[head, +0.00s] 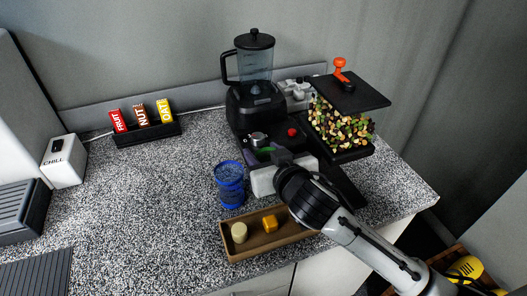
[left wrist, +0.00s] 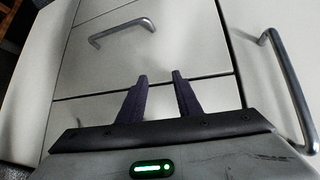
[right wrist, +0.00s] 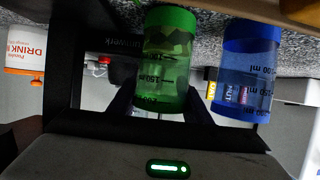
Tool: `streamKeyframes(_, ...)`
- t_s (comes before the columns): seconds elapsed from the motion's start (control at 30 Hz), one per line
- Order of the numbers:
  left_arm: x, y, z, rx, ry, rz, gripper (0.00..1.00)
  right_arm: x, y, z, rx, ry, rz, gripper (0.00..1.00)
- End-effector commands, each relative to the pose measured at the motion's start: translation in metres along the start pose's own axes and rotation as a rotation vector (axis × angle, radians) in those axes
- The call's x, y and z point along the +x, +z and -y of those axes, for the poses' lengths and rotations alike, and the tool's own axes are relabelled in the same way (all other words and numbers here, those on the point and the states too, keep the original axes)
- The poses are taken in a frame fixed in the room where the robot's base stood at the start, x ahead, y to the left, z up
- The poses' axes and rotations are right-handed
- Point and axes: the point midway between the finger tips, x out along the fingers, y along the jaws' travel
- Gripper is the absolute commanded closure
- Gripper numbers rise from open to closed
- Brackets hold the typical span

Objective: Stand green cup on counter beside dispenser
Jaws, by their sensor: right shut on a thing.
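The green cup (right wrist: 168,60) is see-through with volume marks and sits between the fingers of my right gripper (right wrist: 160,105) in the right wrist view. That gripper is shut on the cup in front of the black machine. I cannot tell whether the cup touches the counter. The dispenser (head: 342,128), with a hopper of mixed nuts, stands behind and right of the gripper. My left gripper (left wrist: 160,78) is open and empty before cabinet drawers.
A blue cup (head: 229,184) stands left of my right gripper. A wooden tray (head: 240,255) with two small blocks lies in front. A blender (head: 255,75) stands behind. A black box of packets (head: 147,133) is at the back left. The left-middle counter (head: 140,200) is clear.

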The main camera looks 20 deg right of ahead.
Motion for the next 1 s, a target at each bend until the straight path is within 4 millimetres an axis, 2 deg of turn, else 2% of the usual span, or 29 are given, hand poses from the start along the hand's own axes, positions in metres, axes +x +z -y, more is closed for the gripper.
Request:
streamKeyframes(0.3,0.002,0.001,0.0,0.0,0.0,-0.001,0.69,0.002,0.003,0.0,0.001,0.001,-0.001,0.82)
streamKeyframes(0.33,0.001,0.001,0.0,0.0,0.0,-0.001,0.69,0.001,0.003,0.0,0.0,0.001,-0.001,0.52)
streamKeyframes(0.43,0.001,0.001,0.0,0.0,0.001,-0.001,0.69,0.001,0.002,0.0,0.0,0.001,-0.001,0.37)
streamKeyframes(0.8,0.0,0.0,0.0,0.0,0.001,0.0,0.69,-0.002,-0.002,0.0,0.0,0.0,-0.002,0.37)
streamKeyframes(0.87,0.001,0.001,0.0,0.0,0.001,0.0,0.69,-0.008,0.0,0.001,0.001,-0.002,-0.002,0.37)
streamKeyframes(1.0,0.003,0.003,0.0,0.0,0.001,0.0,0.69,-0.033,0.0,0.0,0.002,-0.001,-0.001,0.37)
